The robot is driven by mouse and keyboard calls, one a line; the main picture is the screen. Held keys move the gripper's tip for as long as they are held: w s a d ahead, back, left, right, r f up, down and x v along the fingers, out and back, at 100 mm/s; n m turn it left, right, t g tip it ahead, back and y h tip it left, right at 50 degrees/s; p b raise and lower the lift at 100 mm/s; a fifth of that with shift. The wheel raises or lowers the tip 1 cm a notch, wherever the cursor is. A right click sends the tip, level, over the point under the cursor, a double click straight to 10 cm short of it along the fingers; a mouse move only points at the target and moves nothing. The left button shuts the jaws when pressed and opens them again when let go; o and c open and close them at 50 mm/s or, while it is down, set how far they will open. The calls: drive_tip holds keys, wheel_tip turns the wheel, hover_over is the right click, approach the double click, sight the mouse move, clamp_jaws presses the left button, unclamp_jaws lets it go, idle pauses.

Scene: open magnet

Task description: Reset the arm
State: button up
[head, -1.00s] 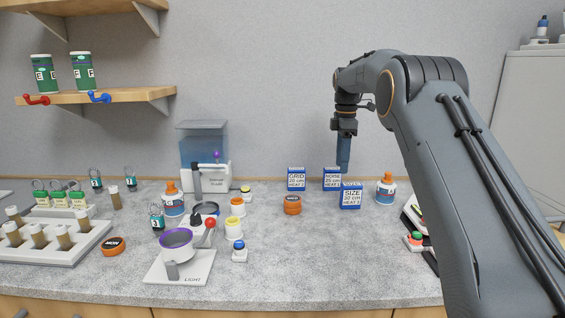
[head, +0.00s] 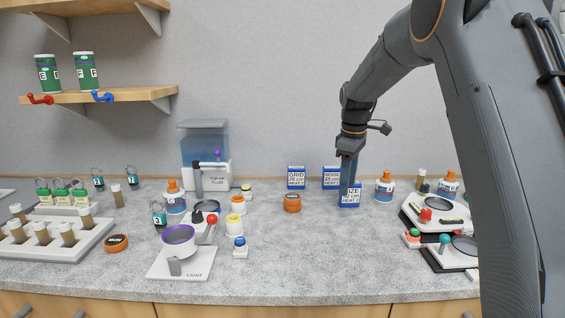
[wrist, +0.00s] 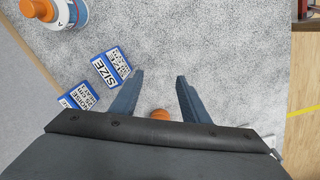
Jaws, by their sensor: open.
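My gripper holds nothing.
The NOISE box (head: 331,178), GRID box (head: 296,178), orange tin (head: 292,203) and orange-capped bottle (head: 384,187) stand around my gripper. White devices (head: 436,212) sit at the right. A water tank (head: 205,150) and a purple-rimmed cup (head: 179,238) stand left. The front middle counter is clear.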

drive_tip(key=s+f+m, duration=0.4)
drive_tip(key=s, duration=0.8)
drive_tip(key=s+f+m, duration=0.3)
drive_tip(key=s+f, duration=0.1)
drive_tip(key=s, duration=0.8)
drive_tip(key=s+f+m, duration=0.3)
drive_tip(key=s+m, duration=0.1)
drive_tip(key=s, duration=0.8)
drive_tip(key=shift+f+m, duration=0.3)
drive_tip(key=shift+f, duration=0.1)
